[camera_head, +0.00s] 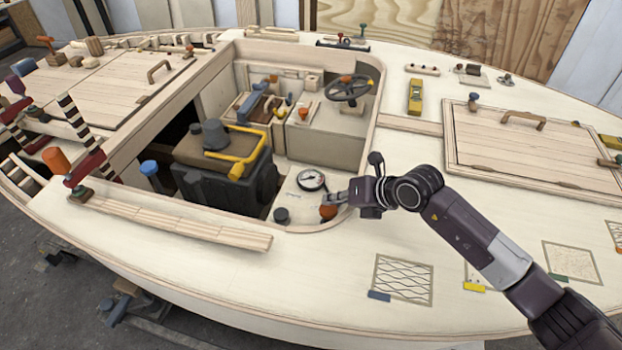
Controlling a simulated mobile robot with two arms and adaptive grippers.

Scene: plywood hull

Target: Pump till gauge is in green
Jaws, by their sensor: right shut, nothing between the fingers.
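A round gauge (312,180) with a white face and dark rim sits on the pale panel at the near right corner of the cockpit opening. Its needle and any green zone are too small to read. An orange-red rounded knob (328,212) is just below and right of it; I cannot tell whether it is the pump. My right gripper (336,200) reaches in from the right, shut and empty, its fingertips close above the orange-red knob. I cannot tell whether they touch it. My left gripper is not in view.
A short black cylinder (281,214) stands left of the orange-red knob. A dark engine block with a yellow handle (238,157) fills the left of the opening. A steering wheel (349,88) is farther back. The near deck (320,285) is mostly clear.

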